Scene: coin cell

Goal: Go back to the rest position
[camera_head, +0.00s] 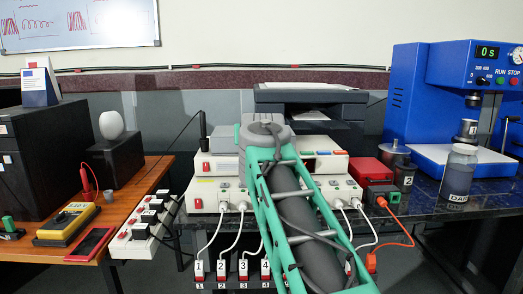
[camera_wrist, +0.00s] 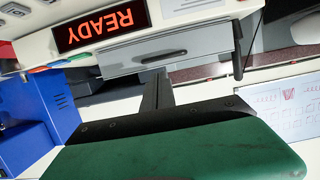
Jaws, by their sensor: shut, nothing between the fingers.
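My arm, with a green frame around a dark grey core, reaches up through the middle of the head view and covers part of the bench. My gripper does not show clearly there. In the wrist view my gripper (camera_wrist: 157,78) shows as dark fingers pointing up from a black bar above a green body. The fingers are shut with nothing between them. The wrist view is upside down, and a white device with a red READY display (camera_wrist: 99,26) stands past the fingers.
The blue press (camera_head: 428,100) reads 0 s at the right, with a jar (camera_head: 459,172) before it. White boxes (camera_head: 215,192) and a dark printer (camera_head: 312,101) stand behind my arm. An orange-brown table (camera_head: 140,200) holds a yellow meter (camera_head: 67,223) at the left. Cables hang along the bench front.

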